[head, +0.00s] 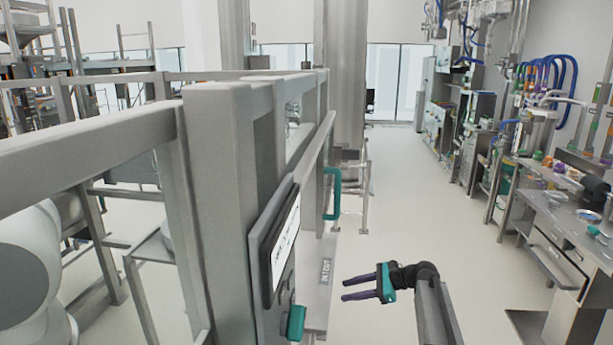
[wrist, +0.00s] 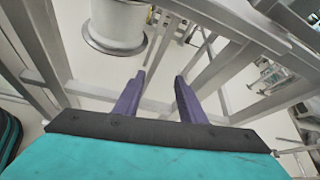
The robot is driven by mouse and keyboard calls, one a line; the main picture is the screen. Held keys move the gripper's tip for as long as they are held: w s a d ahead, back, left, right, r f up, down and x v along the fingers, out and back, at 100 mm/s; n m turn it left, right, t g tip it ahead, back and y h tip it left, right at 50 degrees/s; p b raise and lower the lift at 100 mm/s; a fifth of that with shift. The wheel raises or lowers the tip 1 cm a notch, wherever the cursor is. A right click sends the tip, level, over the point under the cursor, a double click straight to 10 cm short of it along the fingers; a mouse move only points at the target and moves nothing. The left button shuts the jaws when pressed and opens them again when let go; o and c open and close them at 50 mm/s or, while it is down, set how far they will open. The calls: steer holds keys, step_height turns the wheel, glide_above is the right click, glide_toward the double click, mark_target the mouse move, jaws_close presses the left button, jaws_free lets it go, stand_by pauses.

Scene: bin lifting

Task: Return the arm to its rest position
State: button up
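My gripper (head: 362,287) shows low in the head view, right of centre, with teal body and two dark purple fingers pointing left. In the wrist view my gripper (wrist: 160,82) has its two purple fingers spread apart with an empty gap between them. It holds nothing. It is out over the pale floor, to the right of a grey metal frame, apart from it in the head view. My arm comes in from the bottom edge behind the gripper.
A grey metal frame (head: 225,150) with a screen panel (head: 284,240) and a teal handle (head: 332,193) stands close on the left. Workbenches (head: 560,205) with equipment line the right. The pale floor (head: 430,200) between them is clear. The wrist view shows metal beams (wrist: 235,65) and a round column base (wrist: 115,30).

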steer(key=s+a+f+n+g+h, duration=0.2)
steer(key=s+f+n+g+h, duration=0.15)
steer(key=s+f, duration=0.95)
steer(key=s+a+f+n+g+h, duration=0.2)
steer(key=s+f+n, duration=0.2)
steer(key=s+f, duration=0.95)
steer(key=s+d+f+n+g+h, duration=0.1)
steer(key=s+d+f+n+h, duration=0.1)
steer(key=s, duration=0.7)
steer(key=s+d+f+n+g+h, duration=0.1)
steer(key=s+d+f+n+h, duration=0.1)
steer(key=s+f+n, duration=0.3)
steer(key=s+d+f+n+g+h, duration=0.2)
steer(key=s+f+n, duration=0.2)
steer(key=s, duration=0.9)
steer(key=shift+f, duration=0.7)
steer(key=shift+d+h, duration=0.1)
steer(key=shift+h, duration=0.15)
steer(key=shift+c, duration=0.7)
steer(key=shift+s, duration=0.1)
